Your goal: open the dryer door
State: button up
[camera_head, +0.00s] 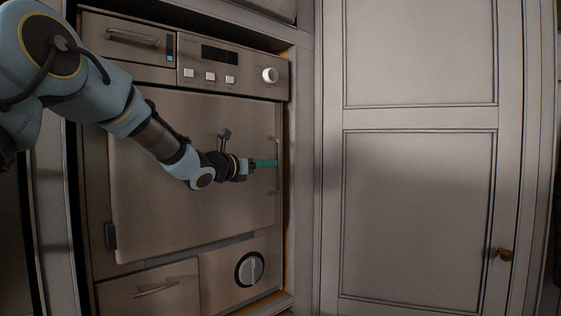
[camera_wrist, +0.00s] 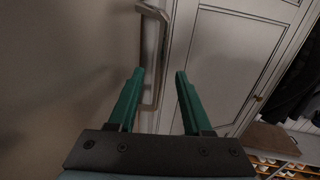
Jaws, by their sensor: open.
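The dryer door (camera_head: 160,215) is a large flat steel-coloured panel and looks shut. Its vertical bar handle (camera_head: 277,165) is at the door's right edge, and a hinge shows at the lower left. My gripper (camera_head: 276,163) is at the handle, at about the middle of its height. In the wrist view, the green fingers of my gripper (camera_wrist: 158,72) are apart, and the handle (camera_wrist: 160,50) runs up between and beyond them. I cannot tell whether a finger touches it.
A control panel (camera_head: 232,65) with buttons and a white knob is above the door. Below are a drawer (camera_head: 150,290) and a round dial (camera_head: 250,269). A tall panelled cabinet (camera_head: 420,200) with a small knob stands to the right. Shelves with shoes (camera_wrist: 275,160) show at the wrist view's lower right.

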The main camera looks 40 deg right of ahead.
aim_at(279, 161)
jog(key=shift+w+d+p, duration=0.25)
jog(key=shift+d+p, duration=0.65)
jog(key=shift+d, duration=0.75)
jog(key=shift+w+d+p, duration=0.2)
jog(key=shift+d+p, duration=0.65)
jog(key=shift+d, duration=0.85)
jog(key=shift+w+d+p, duration=0.25)
jog(key=shift+d+p, duration=0.65)
jog(key=shift+d, duration=0.75)
grip_shut()
